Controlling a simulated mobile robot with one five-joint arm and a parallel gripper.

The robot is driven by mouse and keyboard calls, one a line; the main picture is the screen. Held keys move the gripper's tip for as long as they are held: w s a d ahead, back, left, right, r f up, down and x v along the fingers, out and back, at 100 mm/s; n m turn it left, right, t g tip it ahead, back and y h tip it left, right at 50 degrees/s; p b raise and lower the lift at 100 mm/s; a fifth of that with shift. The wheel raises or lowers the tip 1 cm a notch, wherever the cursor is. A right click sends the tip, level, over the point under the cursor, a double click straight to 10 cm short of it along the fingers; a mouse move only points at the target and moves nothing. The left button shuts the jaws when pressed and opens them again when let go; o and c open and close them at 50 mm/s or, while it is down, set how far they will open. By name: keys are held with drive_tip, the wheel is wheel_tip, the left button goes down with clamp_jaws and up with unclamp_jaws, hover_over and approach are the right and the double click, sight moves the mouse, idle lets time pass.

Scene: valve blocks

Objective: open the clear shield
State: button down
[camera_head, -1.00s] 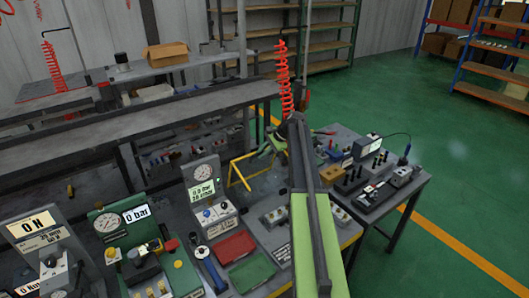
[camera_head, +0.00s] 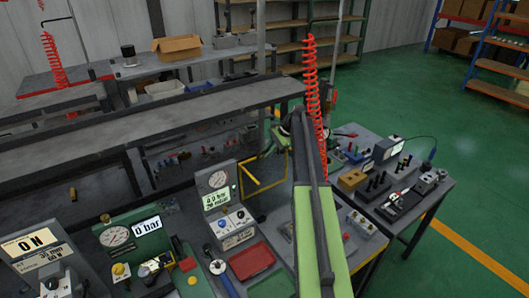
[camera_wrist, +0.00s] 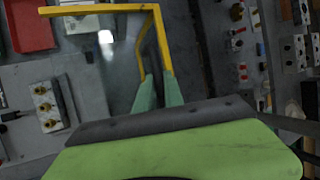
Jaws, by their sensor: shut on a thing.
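The clear shield is a see-through panel with a yellow frame (camera_head: 265,184); it stands raised at an angle above the bench, behind the red tray. In the wrist view its yellow frame (camera_wrist: 98,10) runs across the top left and bends down to my fingers. My gripper (camera_wrist: 158,82) has green fingers shut on the yellow frame, one on each side of the bar. In the head view my arm hides most of the gripper and part of the frame's right side.
A red tray (camera_head: 252,260) and a gauge stand (camera_head: 219,202) are left of my arm. A valve block (camera_wrist: 46,106) lies on the bench below the shield. A grey shelf (camera_head: 150,125) runs behind. A red coiled hose (camera_head: 312,90) hangs by my arm. Green floor at right is free.

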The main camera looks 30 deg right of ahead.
drive_tip(key=shift+w+d, duration=0.1)
drive_tip(key=shift+d, duration=0.2)
drive_tip(key=c, duration=1.7)
unclamp_jaws()
drive_tip(key=shift+a, duration=0.1)
drive_tip(key=shift+a, duration=0.1)
drive_tip(key=p+v, duration=1.5)
drive_tip(key=v, duration=0.2)
drive_tip(key=shift+s+d+r, duration=0.15)
drive_tip(key=shift+s+d, duration=0.05)
